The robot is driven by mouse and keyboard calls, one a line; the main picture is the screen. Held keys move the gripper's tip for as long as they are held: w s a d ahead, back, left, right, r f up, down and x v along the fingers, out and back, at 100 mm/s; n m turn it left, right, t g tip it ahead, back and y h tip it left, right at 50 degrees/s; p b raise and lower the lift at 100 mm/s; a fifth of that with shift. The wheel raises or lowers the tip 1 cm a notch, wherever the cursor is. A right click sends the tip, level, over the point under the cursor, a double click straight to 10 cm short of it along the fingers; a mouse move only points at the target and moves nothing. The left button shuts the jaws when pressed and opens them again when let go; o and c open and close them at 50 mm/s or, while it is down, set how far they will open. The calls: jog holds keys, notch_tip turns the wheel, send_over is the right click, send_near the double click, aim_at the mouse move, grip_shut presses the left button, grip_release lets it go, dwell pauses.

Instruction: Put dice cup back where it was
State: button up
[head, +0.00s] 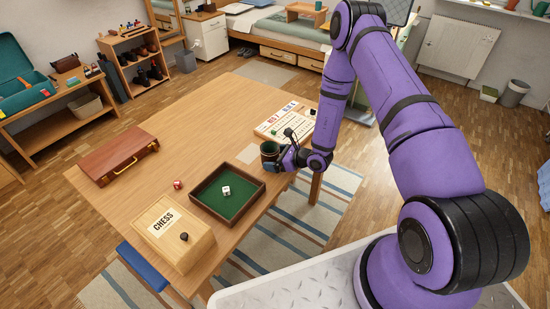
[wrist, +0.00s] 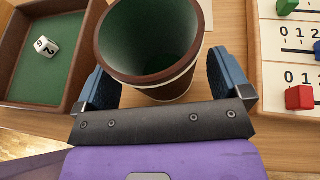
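The dice cup (head: 269,148) is dark brown with a green inside and a pale band. It stands near the right side of the table, mouth up, between the green tray and the number board. In the wrist view the cup (wrist: 150,78) fills the space between the fingers of my gripper (wrist: 158,75). One finger is on each side of it, very close to its wall. Whether both fingers press on it cannot be told. In the head view my gripper (head: 286,155) reaches it from the right. Whether the cup's base touches the table is hidden.
The green-lined tray (head: 205,204) with a white die (head: 226,190) lies left of the cup. The number board (head: 273,125) with small cubes lies behind it. A chess box (head: 190,245), red die (head: 177,184) and brown case (head: 110,160) are farther left. The table's back middle is clear.

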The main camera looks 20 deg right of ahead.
jog(key=shift+d+r, duration=0.1)
jog(key=shift+r, duration=0.05)
jog(key=v, duration=1.2)
jog(key=s+a+r+n+g+y, duration=0.1)
jog(key=s+a+r+n+g, duration=0.15)
jog(key=r+n, duration=0.45)
jog(key=s+a+r+n+g+y, duration=0.1)
jog(key=a+r+n+g, duration=0.2)
jog(key=r, duration=0.9)
jog(key=s+a+r+n+g, duration=0.2)
jog(key=a+r+n+g, duration=0.15)
jog(key=r, duration=0.55)
jog(key=s+d+r+n+t+h, duration=0.2)
jog(key=s+r+n+h, duration=0.3)
jog(key=s+r, duration=0.5)
jog(key=s+d+r+n+t+h, duration=0.2)
jog(key=s+d+r+n+h, duration=0.2)
jog(key=s+r+n+h, duration=0.2)
jog(key=s+r+n, duration=0.2)
jog(key=s+r, duration=0.2)
jog(key=s, duration=0.2)
jog(key=shift+s+d+n+t+h, duration=0.15)
jog(key=shift+d+n+t+h, duration=0.15)
jog(key=shift+d+n+t, duration=0.1)
